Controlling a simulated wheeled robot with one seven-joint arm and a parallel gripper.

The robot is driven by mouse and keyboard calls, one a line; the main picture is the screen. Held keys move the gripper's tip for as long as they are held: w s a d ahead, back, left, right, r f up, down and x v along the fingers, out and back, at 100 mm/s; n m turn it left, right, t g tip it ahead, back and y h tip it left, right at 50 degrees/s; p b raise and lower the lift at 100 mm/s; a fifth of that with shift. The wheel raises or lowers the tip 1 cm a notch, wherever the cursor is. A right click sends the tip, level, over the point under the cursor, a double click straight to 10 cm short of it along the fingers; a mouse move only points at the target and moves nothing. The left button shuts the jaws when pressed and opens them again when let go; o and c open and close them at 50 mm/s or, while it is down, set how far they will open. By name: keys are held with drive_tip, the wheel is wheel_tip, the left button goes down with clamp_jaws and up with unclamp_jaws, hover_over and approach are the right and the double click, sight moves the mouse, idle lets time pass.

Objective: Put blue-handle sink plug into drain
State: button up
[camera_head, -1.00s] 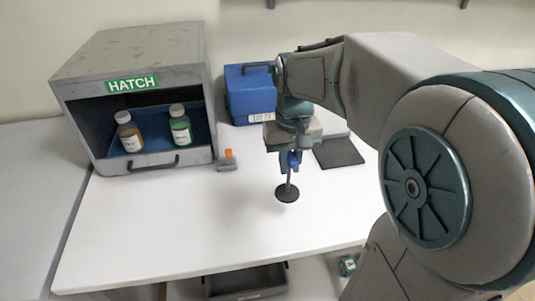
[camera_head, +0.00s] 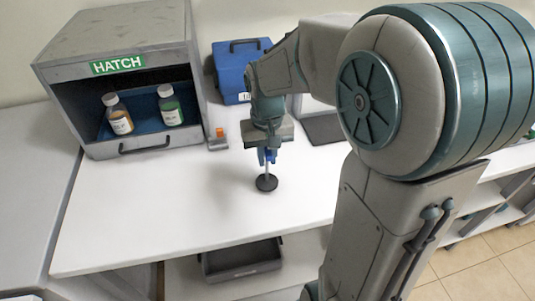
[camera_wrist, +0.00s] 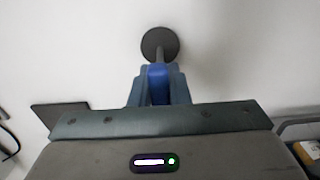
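The sink plug (camera_head: 267,183) has a dark round disc, a thin stem and a blue handle. My gripper (camera_head: 267,157) is shut on the blue handle, and the plug hangs upright below it over the white worktop. In the wrist view the dark disc (camera_wrist: 160,43) lies beyond the fingers, and the blue handle (camera_wrist: 158,84) sits between the two fingertips (camera_wrist: 158,95). I see no drain or sink in these views.
A grey hatch box (camera_head: 125,72) with two bottles stands at the back left. A blue case (camera_head: 240,70) and a dark mat (camera_head: 324,128) are at the back. A dark open bin (camera_head: 242,260) sits below the worktop's front edge. The worktop's front left is clear.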

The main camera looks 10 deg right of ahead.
drive_tip(key=o, duration=0.4)
wheel_tip(320, 180, up, 12)
drive_tip(key=shift+s+d, duration=0.1)
drive_tip(key=shift+s, duration=0.3)
drive_tip(key=s+d+f+t, duration=0.1)
drive_tip(key=s+f, duration=0.1)
drive_tip(key=s, duration=0.2)
drive_tip(key=s+f+t, duration=0.1)
drive_tip(key=s+f, duration=0.2)
drive_tip(key=s, duration=0.1)
drive_tip(key=s+d+f+t, duration=0.1)
drive_tip(key=s+f, duration=0.1)
drive_tip(key=s, duration=0.2)
drive_tip(key=shift+d+f, duration=0.3)
drive_tip(key=shift+d, duration=0.05)
drive_tip(key=shift+s+f, duration=0.15)
drive_tip(key=shift+s+d, duration=0.1)
drive_tip(key=shift+d, duration=0.05)
